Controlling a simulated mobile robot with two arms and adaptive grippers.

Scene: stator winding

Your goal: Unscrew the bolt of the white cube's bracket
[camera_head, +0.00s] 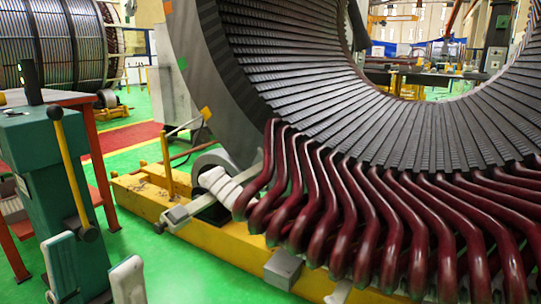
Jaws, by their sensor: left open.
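My left gripper (95,252) is at the lower left, with its two pale grey fingers apart and nothing between them. It is in front of a teal stand and well to the left of the stator. A pale grey cube-like block (283,268) is on the near side of the yellow base beam, under the red coil ends. Another light block (178,213) is at the beam's left part, beside white rounded pieces (219,185). I cannot tell which block is the white cube. No bracket or bolt can be made out. My right gripper is not in view.
The large stator (300,75) with dark slots and red coil ends (330,205) fills the right side. A yellow base beam (235,247) runs under it. A teal stand (50,165) with a yellow lever (70,165) is at the left. Green floor (165,268) is free between them.

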